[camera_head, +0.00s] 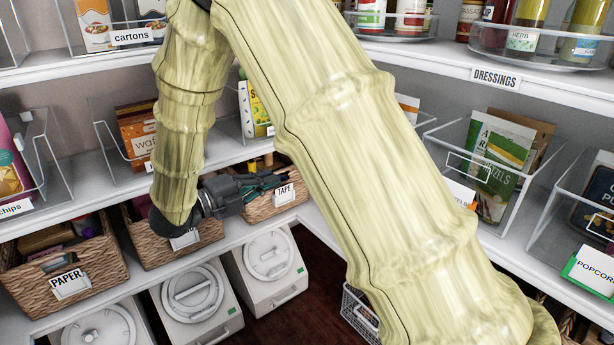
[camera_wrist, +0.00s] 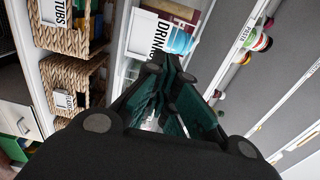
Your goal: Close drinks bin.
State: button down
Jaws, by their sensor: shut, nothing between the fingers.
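The drinks bin's white label (camera_wrist: 150,35) shows in the wrist view, with its last letters hidden by my fingers. Behind the label I see blue and red packs (camera_wrist: 178,40); the clear bin (camera_wrist: 131,70) around them is only partly visible. My gripper (camera_head: 268,182) is shut and empty in the head view, in front of the tape basket and over the lower shelf. In the wrist view its dark green fingers (camera_wrist: 178,72) reach up toward the drinks label and overlap it; I cannot tell whether they touch. In the head view I cannot make out the drinks label.
Wicker baskets labelled paper (camera_head: 70,285) and tape (camera_head: 284,193) stand on the lower shelf, above white lidded containers (camera_head: 268,258). Clear bins of wafers (camera_head: 138,140) and chips (camera_head: 18,190) sit one shelf up. My arm blocks the middle of the head view.

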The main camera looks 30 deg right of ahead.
jog(key=w+d, duration=0.1)
jog(key=d, duration=1.3)
